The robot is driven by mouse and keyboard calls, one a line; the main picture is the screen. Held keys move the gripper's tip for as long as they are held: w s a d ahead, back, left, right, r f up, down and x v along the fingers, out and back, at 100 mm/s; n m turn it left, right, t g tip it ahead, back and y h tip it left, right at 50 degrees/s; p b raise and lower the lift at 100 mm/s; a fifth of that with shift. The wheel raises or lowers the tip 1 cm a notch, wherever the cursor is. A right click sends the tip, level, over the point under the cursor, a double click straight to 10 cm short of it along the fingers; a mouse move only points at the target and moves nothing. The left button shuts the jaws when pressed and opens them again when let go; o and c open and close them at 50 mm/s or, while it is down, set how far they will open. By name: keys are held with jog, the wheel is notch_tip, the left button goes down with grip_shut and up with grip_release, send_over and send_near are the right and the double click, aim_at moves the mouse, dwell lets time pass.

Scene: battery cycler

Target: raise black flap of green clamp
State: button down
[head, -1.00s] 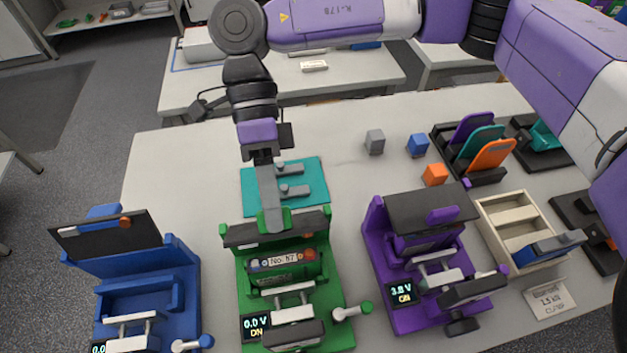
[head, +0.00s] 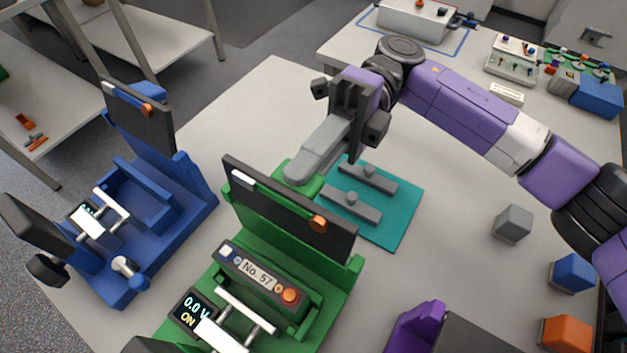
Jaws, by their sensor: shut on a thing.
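The green clamp (head: 345,280) stands in the lower middle of the head view with a battery labelled No. 57 (head: 262,275) in it. Its black flap (head: 288,212) stands upright along the clamp's back edge, with a white piece and an orange knob on its face. My gripper (head: 352,125) is behind the flap, shut on a long grey bar (head: 322,148). The bar slopes down toward a green part (head: 300,178) behind the flap. Whether the bar's tip touches the flap or that green part, I cannot tell.
A blue clamp (head: 150,215) with its flap up stands left. A teal mat (head: 400,222) with two grey tools lies behind the green clamp. Part of a purple clamp (head: 415,325) shows at bottom right. Grey (head: 512,224), blue (head: 573,272) and orange (head: 567,333) cubes stand right.

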jog(key=shift+w+d+f+g+y+b, duration=0.3)
jog(key=shift+g+b, duration=0.2)
jog(key=shift+b, duration=0.25)
jog(key=c, duration=1.4)
grip_release()
jog(key=b+v, duration=0.2)
jog(key=v, duration=0.5)
jog(key=shift+w+d, duration=0.15)
jog(key=shift+w, duration=0.15)
